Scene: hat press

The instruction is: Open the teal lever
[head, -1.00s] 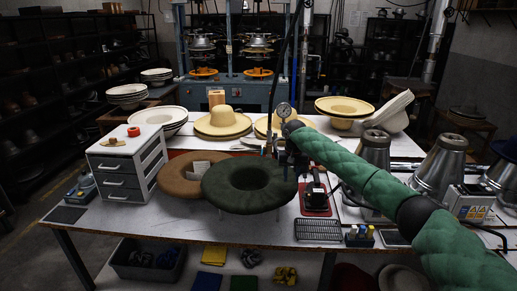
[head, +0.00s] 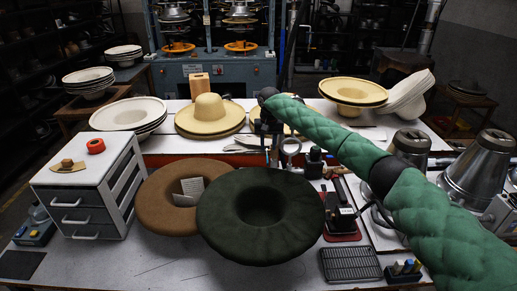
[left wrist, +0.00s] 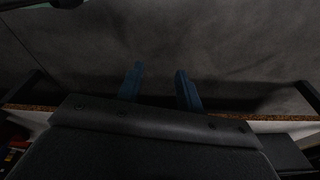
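I cannot make out a teal lever in either view. A small upright fitting with a round gauge-like ring (head: 290,146) stands on the table behind the dark green hat, and any lever on it is too small or hidden. My right gripper (head: 272,147) is at this fitting, at the end of the green padded arm. Its fingers are small, dark and mixed with the fitting, so I cannot tell whether they are open or touching it. In the left wrist view, my left gripper (left wrist: 158,87) has two blue fingers apart with nothing between them. It faces a dark grey surface.
The dark green felt hat (head: 218,222) and brown felt hat (head: 155,205) lie in front of the fitting. A white drawer unit (head: 88,190) stands left. A straw hat (head: 209,112) sits behind. A wire rack (head: 350,265) and metal cones (head: 478,165) are at right.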

